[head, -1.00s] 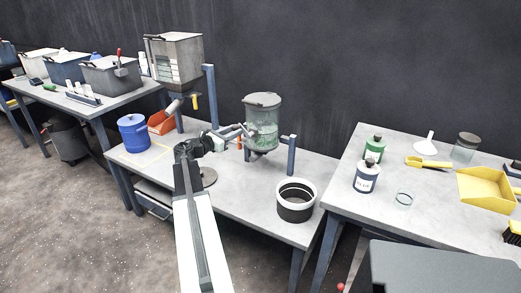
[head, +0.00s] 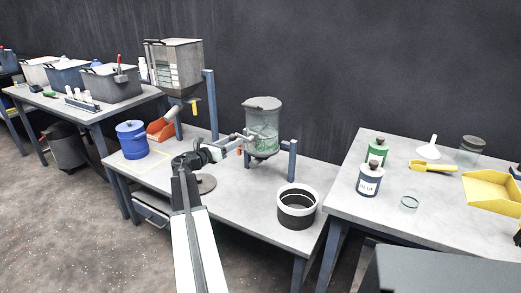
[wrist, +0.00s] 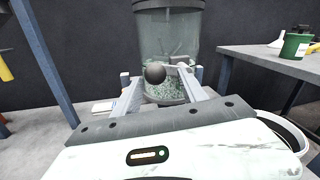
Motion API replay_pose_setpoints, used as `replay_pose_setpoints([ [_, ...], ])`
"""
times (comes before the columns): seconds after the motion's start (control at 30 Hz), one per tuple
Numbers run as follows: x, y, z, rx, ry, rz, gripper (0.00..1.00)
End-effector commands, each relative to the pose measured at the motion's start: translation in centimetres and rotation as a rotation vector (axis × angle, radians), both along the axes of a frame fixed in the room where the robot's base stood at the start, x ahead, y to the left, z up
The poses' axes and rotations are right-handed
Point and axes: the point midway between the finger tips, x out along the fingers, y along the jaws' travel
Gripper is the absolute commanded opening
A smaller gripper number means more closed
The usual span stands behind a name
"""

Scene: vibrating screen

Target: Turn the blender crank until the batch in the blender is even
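The blender is a clear drum (head: 262,128) with a grey lid, on a stand on the middle table. It also shows in the wrist view (wrist: 168,35), with green and pale specks low inside. Whether they are even I cannot tell. A black ball knob (wrist: 155,72), apparently the crank's handle, stands in front of the drum. My gripper (wrist: 157,80) is open, with one finger to each side of the knob and visible gaps. In the head view my gripper (head: 236,143) is at the drum's left side. The rest of the crank is mostly hidden.
A black-and-white ring-shaped container (head: 297,207) stands right of the blender. A blue pot (head: 132,140) and an orange scoop (head: 161,130) are at the left, below a grey hopper (head: 175,65). The right table holds bottles (head: 369,180) and a yellow dustpan (head: 492,190).

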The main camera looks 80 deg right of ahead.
Motion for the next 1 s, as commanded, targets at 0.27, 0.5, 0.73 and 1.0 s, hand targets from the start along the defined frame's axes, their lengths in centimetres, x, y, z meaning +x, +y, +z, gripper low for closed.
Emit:
replay_pose_setpoints([
  [0.27,0.7,1.2,0.0,0.000,0.000,0.004,0.50],
  [0.5,1.9,3.8,0.0,0.000,0.000,0.004,0.50],
  [0.73,2.8,5.4,0.0,0.000,0.000,0.003,0.50],
  [1.0,3.3,5.1,0.0,-0.010,-0.020,0.026,0.50],
])
